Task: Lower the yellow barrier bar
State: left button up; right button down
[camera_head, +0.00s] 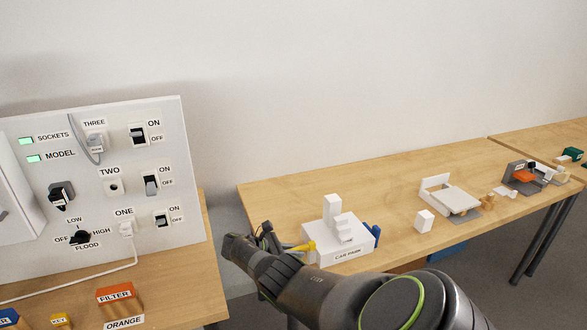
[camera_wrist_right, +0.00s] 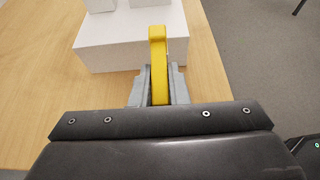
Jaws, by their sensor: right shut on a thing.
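The yellow barrier bar (camera_head: 303,247) shows as a short piece at the left side of the white car park block (camera_head: 347,254). My right gripper (camera_head: 283,245) is at that left side, shut on the bar. In the right wrist view the bar (camera_wrist_right: 158,45) stands out between the grey fingers (camera_wrist_right: 159,86) with the white block (camera_wrist_right: 115,50) just beyond it. The gripper hides part of the bar, so its exact tilt is hard to tell. My left gripper is not in view.
A blue part (camera_head: 374,234) sits on the block's right side. A white cube (camera_head: 425,220) and a white and grey model (camera_head: 452,197) stand farther right. A switch panel (camera_head: 170,115) stands on the left table. A gap separates the two tables.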

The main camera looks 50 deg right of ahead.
dwell(0.3)
jog(key=c, duration=1.4)
grip_release()
jog(key=b+v, duration=0.2)
jog(key=v, duration=1.5)
jog(key=shift+w+a, duration=0.15)
